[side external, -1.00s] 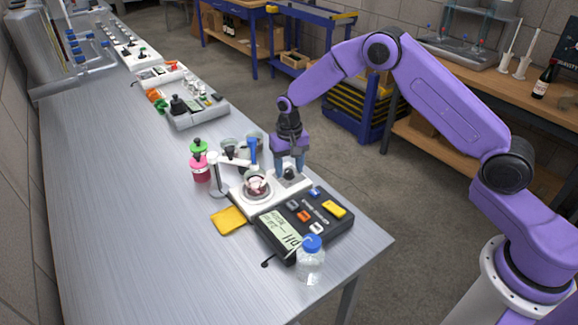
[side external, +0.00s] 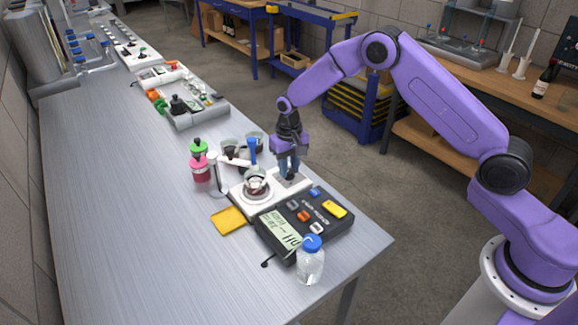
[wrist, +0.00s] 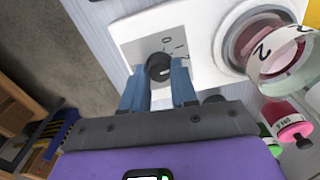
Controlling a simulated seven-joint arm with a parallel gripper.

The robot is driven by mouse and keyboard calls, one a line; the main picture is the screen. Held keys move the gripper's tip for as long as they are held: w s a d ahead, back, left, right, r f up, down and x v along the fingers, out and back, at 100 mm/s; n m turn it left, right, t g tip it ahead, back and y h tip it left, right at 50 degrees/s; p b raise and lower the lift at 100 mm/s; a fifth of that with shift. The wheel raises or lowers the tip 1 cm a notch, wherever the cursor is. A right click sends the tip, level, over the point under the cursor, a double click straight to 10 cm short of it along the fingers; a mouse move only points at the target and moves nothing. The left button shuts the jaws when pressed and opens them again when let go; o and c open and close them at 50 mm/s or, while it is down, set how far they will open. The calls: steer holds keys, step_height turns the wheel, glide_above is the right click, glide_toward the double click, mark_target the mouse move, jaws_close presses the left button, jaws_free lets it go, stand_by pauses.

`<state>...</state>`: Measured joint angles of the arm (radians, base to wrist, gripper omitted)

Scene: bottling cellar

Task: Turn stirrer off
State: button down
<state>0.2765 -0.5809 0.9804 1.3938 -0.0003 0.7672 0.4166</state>
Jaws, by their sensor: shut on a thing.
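The white stirrer (side external: 240,203) stands on the bench, with a glass beaker (side external: 254,187) of dark red liquid on its round plate. In the wrist view the stirrer's white top (wrist: 197,28) carries a black round knob (wrist: 158,66) with printed dial marks, one of them a 0, beside it. My gripper (side external: 290,172) points down at the knob end of the stirrer. In the wrist view my gripper's two blue fingers (wrist: 159,80) are shut on the knob from both sides. Which mark the knob points to is hard to read.
A black pH meter (side external: 305,220) sits in front of the stirrer, with a blue-capped clear bottle (side external: 310,264) beside it. A pink bottle (side external: 200,172), glassware and a yellow pad (side external: 228,221) are close on the left.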

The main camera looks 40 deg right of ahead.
mark_target(289, 171)
steer(key=n, duration=1)
stand_by(0.6)
steer(key=c, duration=0.9)
jaws_free()
steer(key=shift+r, duration=0.1)
step_height(289, 171, up, 17)
steer(key=shift+r, duration=0.1)
steer(key=shift+s, duration=0.1)
